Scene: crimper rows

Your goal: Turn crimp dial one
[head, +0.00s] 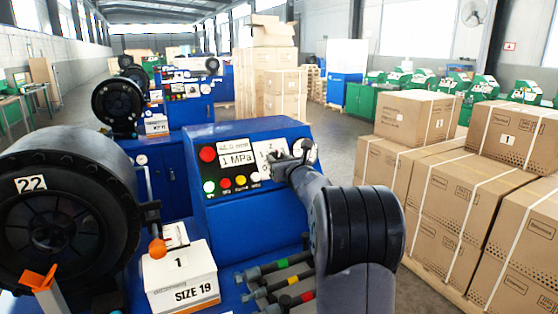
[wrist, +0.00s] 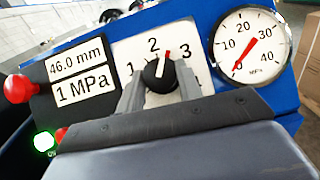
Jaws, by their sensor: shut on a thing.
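The crimp dial (wrist: 160,76) is a black knob on a white plate with numbers around it; 1, 2 and 3 are readable in the wrist view. Its red mark points up between 2 and 3. My gripper (wrist: 160,88) is shut on the dial, one finger on each side of the knob. In the head view my gripper (head: 290,165) reaches the right part of the blue control panel (head: 230,205), and my arm hides part of the dial plate. The lower numbers are partly hidden by the fingers.
A pressure gauge (wrist: 247,47) sits right of the dial. Left are displays reading 46.0 mm and 1 MPa (wrist: 83,87), a red button (wrist: 18,88) and a lit green button (wrist: 44,143). A SIZE 19 box (head: 182,280) stands front left; stacked cartons (head: 450,200) fill the right.

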